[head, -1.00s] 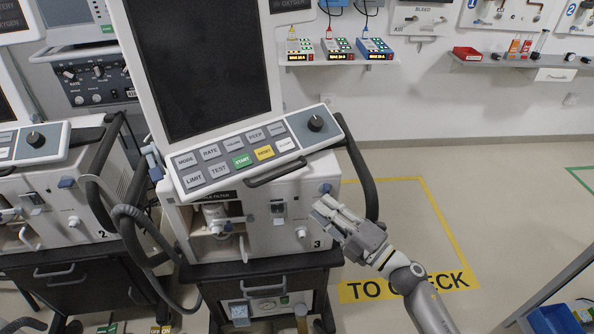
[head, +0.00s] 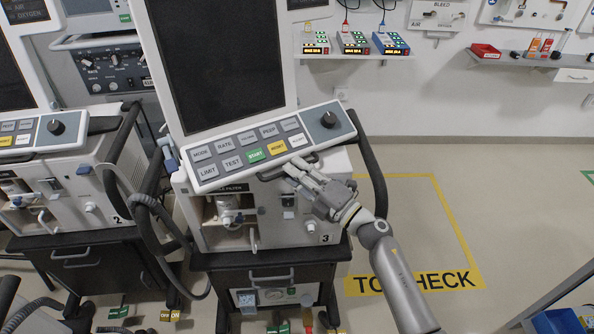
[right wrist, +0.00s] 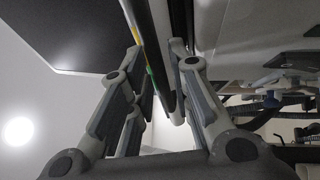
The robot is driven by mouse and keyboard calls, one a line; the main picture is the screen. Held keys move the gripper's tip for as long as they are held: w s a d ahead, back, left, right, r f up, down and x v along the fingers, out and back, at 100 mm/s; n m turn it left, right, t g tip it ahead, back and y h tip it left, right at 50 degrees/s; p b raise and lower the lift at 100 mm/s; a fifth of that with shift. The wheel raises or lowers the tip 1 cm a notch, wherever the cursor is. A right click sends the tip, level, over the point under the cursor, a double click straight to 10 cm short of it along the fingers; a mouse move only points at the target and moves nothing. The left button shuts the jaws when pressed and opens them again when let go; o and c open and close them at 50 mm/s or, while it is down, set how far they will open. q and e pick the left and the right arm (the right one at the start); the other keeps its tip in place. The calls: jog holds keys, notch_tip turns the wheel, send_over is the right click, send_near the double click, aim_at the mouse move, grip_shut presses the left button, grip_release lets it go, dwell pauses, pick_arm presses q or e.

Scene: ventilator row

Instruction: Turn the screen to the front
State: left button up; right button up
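The screen (head: 217,60) of ventilator 3 is a dark panel in a white frame, standing askew above the white body. Its keypad (head: 250,150) with grey, green and yellow keys and a black knob is joined below it. A dark handle (head: 270,174) runs along the keypad's lower edge. My right gripper (head: 291,169) is at the right part of this handle. In the right wrist view its fingers (right wrist: 160,50) are apart, with a dark bar, seemingly the handle (right wrist: 161,45), between them; I cannot tell whether they touch it. My left gripper is not in view.
Ventilator 2 (head: 60,185) stands close on the left, with hoses (head: 150,220) between the machines. The floor marked TO CHECK (head: 415,283) is clear. A wall shelf (head: 350,54) holds small devices.

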jog(key=shift+c, duration=0.2)
grip_shut()
